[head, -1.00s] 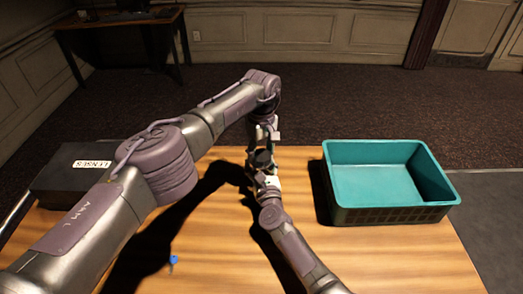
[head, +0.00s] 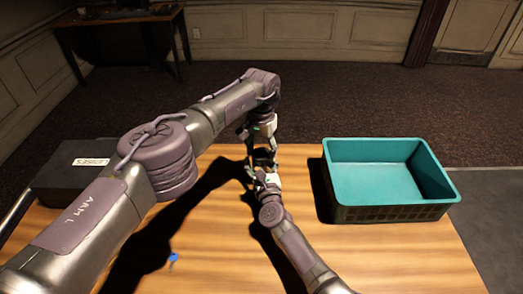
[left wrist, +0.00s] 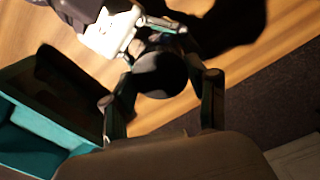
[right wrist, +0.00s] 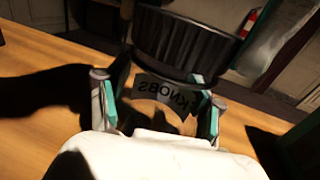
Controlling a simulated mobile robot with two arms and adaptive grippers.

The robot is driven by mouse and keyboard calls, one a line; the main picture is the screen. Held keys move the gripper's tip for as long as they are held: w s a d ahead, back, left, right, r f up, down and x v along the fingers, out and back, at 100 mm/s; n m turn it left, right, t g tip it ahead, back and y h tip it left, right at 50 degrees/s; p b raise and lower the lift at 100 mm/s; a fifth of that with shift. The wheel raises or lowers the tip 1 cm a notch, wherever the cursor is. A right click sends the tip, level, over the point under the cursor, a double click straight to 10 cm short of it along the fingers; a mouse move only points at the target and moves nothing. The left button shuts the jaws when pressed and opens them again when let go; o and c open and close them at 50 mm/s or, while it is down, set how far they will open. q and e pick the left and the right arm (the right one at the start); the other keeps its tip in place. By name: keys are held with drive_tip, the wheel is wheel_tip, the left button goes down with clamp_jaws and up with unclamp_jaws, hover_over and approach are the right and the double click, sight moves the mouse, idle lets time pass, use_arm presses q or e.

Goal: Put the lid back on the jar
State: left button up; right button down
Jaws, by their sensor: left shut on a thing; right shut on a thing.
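The black ribbed lid (right wrist: 185,45) sits at the top of the jar (right wrist: 160,112), which carries a "KNOBS" label, in the right wrist view. Whether it is fully seated I cannot tell. My right gripper (head: 266,174) is shut on the jar, with its fingers on either side of the label. My left gripper (head: 261,148) comes down from above and is shut on the lid, which shows as a dark disc (left wrist: 160,75) between its fingers in the left wrist view. In the head view the grippers mostly hide lid and jar.
A teal crate (head: 338,212) stands on the right of the wooden table (head: 400,262). A black box (head: 62,180) with a white label is at the left, partly behind my left arm. A small blue item (head: 173,258) lies near the front. The table between arms and crate is clear.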

use_arm(q)
drive_tip(key=o, duration=0.7)
drive_tip(key=shift+r, duration=2.3)
drive_tip(key=shift+c, duration=0.5)
